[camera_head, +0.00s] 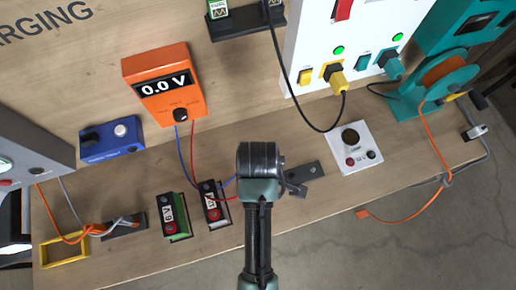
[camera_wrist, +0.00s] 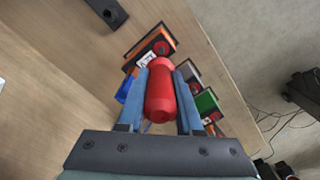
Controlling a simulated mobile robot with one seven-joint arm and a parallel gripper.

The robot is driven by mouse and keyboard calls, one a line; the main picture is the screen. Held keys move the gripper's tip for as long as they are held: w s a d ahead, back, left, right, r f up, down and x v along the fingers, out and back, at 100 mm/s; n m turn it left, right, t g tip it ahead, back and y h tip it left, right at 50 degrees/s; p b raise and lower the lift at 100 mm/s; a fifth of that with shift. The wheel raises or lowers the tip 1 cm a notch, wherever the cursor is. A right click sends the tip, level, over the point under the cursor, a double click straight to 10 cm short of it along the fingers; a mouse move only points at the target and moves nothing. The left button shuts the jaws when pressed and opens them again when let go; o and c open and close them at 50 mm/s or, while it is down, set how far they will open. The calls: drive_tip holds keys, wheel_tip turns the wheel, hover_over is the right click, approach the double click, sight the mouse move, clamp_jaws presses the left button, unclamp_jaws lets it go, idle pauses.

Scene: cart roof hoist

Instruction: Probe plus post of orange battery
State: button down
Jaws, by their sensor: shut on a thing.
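My gripper (camera_wrist: 160,88) is shut on a red probe (camera_wrist: 160,92), held between its two blue fingers. The orange battery (camera_wrist: 140,46) lies just beyond the probe in the wrist view, with a white label and a round post (camera_wrist: 161,48) near its right end. The probe's far end appears close to it, but I cannot tell whether they touch. A blue thing (camera_wrist: 124,90) shows beside the battery, partly hidden by the left finger. In the head view the wrist and arm hide the orange battery. The orange meter (camera_head: 165,83) reads 0.0 V.
The green battery (camera_head: 172,215) and a grey battery (camera_head: 214,203) stand left of my arm. Blue and red leads (camera_head: 193,145) run from the meter towards my gripper.

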drive_tip(key=shift+s+a+r, duration=0.15)
drive_tip(key=shift+r, duration=0.05)
drive_tip(key=shift+f, duration=3)
drive_tip(key=shift+f+b, duration=0.3)
drive_tip(key=shift+f, duration=0.35)
drive_tip(key=shift+s+f, duration=0.15)
drive_tip(key=shift+f, duration=0.05)
idle(1.6)
drive_tip(key=shift+r, duration=0.1)
drive_tip(key=shift+w+r+p, duration=0.2)
drive_tip(key=shift+r+p, duration=0.15)
drive_tip(key=shift+r, duration=3.2)
